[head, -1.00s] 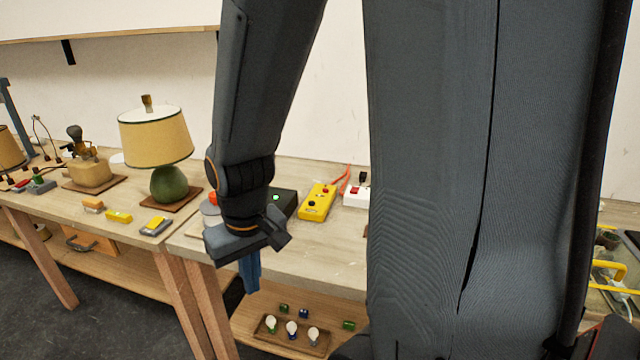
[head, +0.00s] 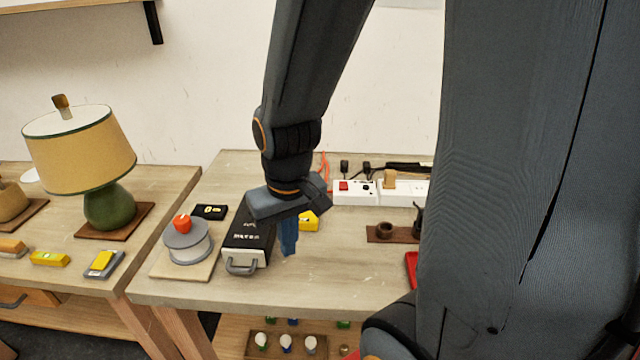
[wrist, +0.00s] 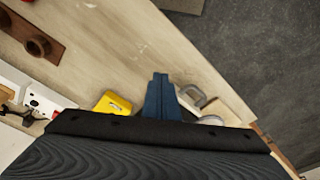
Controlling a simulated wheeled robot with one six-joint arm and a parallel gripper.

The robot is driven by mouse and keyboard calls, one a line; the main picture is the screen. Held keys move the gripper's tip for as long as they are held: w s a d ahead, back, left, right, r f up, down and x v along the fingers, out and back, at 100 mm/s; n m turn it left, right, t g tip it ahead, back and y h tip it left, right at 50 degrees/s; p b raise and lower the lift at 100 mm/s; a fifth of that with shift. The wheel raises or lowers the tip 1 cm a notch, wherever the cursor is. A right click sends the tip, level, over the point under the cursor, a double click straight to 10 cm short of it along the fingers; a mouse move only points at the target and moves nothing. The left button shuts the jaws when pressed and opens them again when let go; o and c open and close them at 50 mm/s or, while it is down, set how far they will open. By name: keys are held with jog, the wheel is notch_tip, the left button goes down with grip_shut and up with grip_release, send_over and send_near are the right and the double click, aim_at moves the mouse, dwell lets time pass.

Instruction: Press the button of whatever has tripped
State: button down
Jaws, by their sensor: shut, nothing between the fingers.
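My gripper (head: 288,240) is shut and empty, pointing down over the right workbench. Its blue fingers also show in the wrist view (wrist: 160,85). A black box (head: 247,246) with a grey handle and white lettering stands just left of the fingers. A yellow box (head: 309,222) is mostly hidden behind the gripper; part of it shows in the wrist view (wrist: 114,103), and its buttons are hidden. A white power strip (head: 362,198) with a red switch (head: 343,186) lies behind, to the right. I cannot tell from these views which device has tripped.
A brown holder (head: 384,233) sits right of the gripper. A green-based lamp (head: 110,207) stands on the left bench. The right bench's front middle is clear.

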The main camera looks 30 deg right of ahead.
jog(key=shift+a, duration=0.1)
jog(key=w+d+r+n+t+p, duration=0.1)
jog(key=w+d+r+n+t, duration=0.1)
jog(key=w+d, duration=0.4)
jog(key=w+d+r+n+t+p, duration=0.1)
jog(key=w+d+r+n+t, duration=0.1)
jog(key=w+d+n, duration=0.3)
jog(key=w+d+r+n+t+y+p, duration=0.1)
jog(key=w+d+n+t+p, duration=0.1)
jog(key=w+d, duration=0.4)
jog(key=w+n+t, duration=0.1)
jog(key=w, duration=0.3)
jog(key=shift+w+d+r+n+t, duration=0.15)
jog(key=shift+d+r+n+t, duration=0.15)
jog(key=shift+d+r+t, duration=0.1)
jog(key=shift+f, duration=0.15)
notch_tip(320, 180, down, 6)
jog(key=b, duration=0.7)
jog(key=shift+w+f, duration=0.1)
jog(key=shift+w, duration=0.05)
jog(key=shift+f+b, duration=1)
jog(key=shift+f, duration=0.2)
